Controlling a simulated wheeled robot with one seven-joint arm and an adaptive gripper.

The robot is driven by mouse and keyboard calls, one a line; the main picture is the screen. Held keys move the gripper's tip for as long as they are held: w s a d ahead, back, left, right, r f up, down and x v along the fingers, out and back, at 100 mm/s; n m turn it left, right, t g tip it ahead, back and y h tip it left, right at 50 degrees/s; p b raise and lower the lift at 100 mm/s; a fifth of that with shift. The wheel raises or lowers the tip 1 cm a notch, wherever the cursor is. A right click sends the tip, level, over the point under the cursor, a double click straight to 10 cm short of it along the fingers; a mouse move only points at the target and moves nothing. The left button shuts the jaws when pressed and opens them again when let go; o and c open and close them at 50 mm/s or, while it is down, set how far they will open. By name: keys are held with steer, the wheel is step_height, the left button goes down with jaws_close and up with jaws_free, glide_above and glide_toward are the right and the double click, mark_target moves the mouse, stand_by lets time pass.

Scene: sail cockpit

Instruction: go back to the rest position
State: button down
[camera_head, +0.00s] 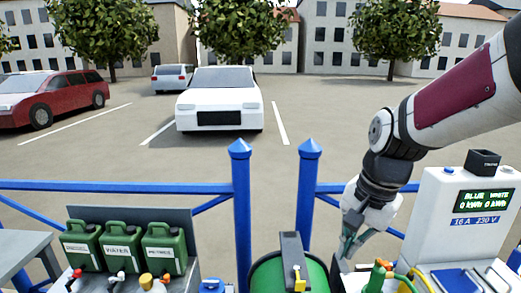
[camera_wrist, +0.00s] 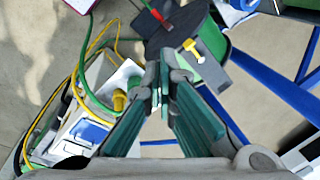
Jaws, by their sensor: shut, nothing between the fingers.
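My gripper (camera_head: 349,244) hangs at the end of my arm, right of centre in the head view, with its fingers pointing down. In the wrist view the two green fingers (camera_wrist: 160,95) meet at their tips and nothing shows between them. The gripper appears above the area between the green drum and the white charging unit. I cannot tell its exact height above what lies below.
A white charging unit (camera_head: 455,215) with a screen stands at right, with green and yellow cables (camera_wrist: 77,75) beside it. A green drum (camera_head: 270,275) is at centre. Green canisters (camera_head: 122,245) stand at left. Blue railings (camera_head: 241,210) run behind; parked cars (camera_head: 219,100) are beyond.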

steer(key=s+d+r+n+t, duration=0.1)
steer(key=s+r+n+t, duration=0.1)
steer(key=s, duration=0.5)
steer(key=s+d+r+n+t+h, duration=0.1)
steer(key=s+r+n, duration=0.4)
steer(key=s, duration=0.3)
steer(key=shift+r+n+t, duration=0.3)
steer(key=shift+n+t, duration=0.1)
steer(key=shift+n, duration=0.5)
